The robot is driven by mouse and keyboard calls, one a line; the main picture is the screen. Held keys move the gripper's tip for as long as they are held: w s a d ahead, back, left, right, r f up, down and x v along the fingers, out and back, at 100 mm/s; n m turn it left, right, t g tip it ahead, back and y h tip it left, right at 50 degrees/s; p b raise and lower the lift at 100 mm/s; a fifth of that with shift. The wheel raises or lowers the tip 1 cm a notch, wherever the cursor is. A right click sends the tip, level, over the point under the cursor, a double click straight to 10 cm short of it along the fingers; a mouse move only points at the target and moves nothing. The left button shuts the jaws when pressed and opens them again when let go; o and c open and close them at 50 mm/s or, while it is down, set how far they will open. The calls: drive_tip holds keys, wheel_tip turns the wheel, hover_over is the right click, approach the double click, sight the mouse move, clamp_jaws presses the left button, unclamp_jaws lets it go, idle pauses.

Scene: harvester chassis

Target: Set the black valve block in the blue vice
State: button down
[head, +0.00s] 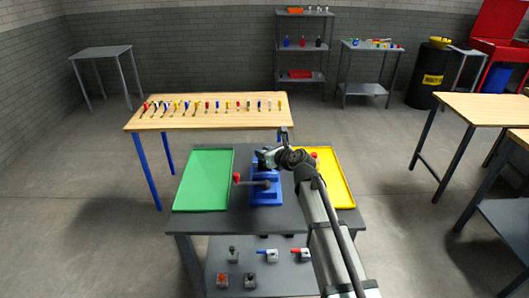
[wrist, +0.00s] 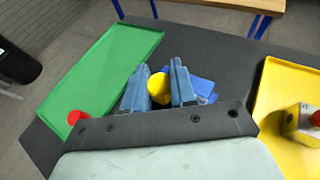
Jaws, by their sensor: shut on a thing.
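My gripper (head: 266,160) is over the blue vice (head: 264,193) in the head view. In the wrist view my gripper (wrist: 158,82) is shut on a valve part with a round yellow top (wrist: 158,87). The part's body is hidden, so I cannot tell whether it is the black valve block or whether it touches the vice. The blue vice (wrist: 204,88) shows behind the right finger. Its handle has a red knob (head: 237,177), also at the left in the wrist view (wrist: 78,117).
A green tray (head: 205,180) lies left of the vice. A yellow tray (head: 338,180) lies right, with a pale red-knobbed block (wrist: 304,121) in it. Several blocks sit on the lower shelf (head: 205,250). A wooden bench (head: 210,121) with a row of tools stands behind.

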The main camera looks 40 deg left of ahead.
drive_tip(key=shift+f, duration=1.3)
idle(1.3)
drive_tip(key=c, duration=0.8)
unclamp_jaws()
drive_tip(key=v, duration=1.3)
drive_tip(key=shift+d+r, duration=0.15)
drive_tip(key=shift+d, duration=0.2)
